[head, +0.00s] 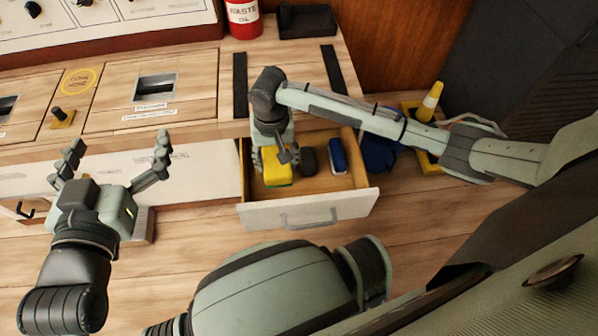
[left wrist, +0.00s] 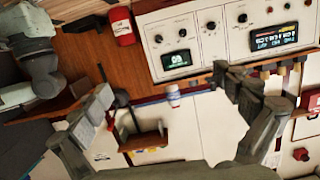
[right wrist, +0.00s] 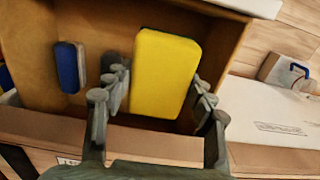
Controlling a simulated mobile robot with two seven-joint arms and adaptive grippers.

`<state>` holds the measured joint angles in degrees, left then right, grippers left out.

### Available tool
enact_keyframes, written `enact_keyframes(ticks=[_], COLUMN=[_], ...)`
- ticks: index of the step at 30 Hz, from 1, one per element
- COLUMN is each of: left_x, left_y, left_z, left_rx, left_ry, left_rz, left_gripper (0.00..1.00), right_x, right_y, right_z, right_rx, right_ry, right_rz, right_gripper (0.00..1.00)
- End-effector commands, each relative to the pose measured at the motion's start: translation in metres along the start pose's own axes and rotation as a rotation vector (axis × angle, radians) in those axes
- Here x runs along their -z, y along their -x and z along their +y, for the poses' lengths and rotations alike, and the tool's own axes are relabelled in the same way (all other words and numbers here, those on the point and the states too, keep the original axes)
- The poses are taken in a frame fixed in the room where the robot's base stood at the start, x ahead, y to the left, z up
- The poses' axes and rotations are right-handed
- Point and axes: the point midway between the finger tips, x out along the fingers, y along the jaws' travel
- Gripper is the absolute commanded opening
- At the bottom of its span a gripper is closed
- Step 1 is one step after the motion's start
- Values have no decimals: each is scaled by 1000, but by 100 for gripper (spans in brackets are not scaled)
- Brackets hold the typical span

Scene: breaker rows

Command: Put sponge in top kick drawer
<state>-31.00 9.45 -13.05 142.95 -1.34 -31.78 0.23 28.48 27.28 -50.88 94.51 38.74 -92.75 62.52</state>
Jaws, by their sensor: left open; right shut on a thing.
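The yellow sponge (head: 277,166) is at the left side of the open drawer (head: 262,215). My right gripper (head: 279,157) reaches down into the drawer and is shut on the sponge. In the right wrist view the sponge (right wrist: 165,72) lies between the two fingers, within the drawer walls. I cannot tell if it touches the drawer floor. My left gripper (head: 118,152) is open and empty, in front of the cabinet at the left. Its open fingers (left wrist: 165,95) also show in the left wrist view.
A dark item (head: 308,160) and a blue item (head: 337,155) lie in the drawer, right of the sponge.

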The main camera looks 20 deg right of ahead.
Motion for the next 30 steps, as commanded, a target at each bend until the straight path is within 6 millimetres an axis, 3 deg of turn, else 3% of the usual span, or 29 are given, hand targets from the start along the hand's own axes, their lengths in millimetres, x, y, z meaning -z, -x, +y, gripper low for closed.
enact_keyframes(ticks=[13,23,27,30], left_x=[79,111,123,128], left_y=[14,32,39,41], left_z=[31,40,36,34], left_rx=[-66,-86,-78,-76], left_ry=[59,90,90,89], left_rz=[386,573,670,698], left_gripper=[100,100,100,100], right_x=[-2,-2,-2,-2], right_y=[-57,-84,-103,-107], right_z=[4,4,3,3], right_rx=[-3,-3,-2,-2], right_ry=[1,1,1,2], right_rz=[1,0,1,2], right_gripper=[35,35,35,35])
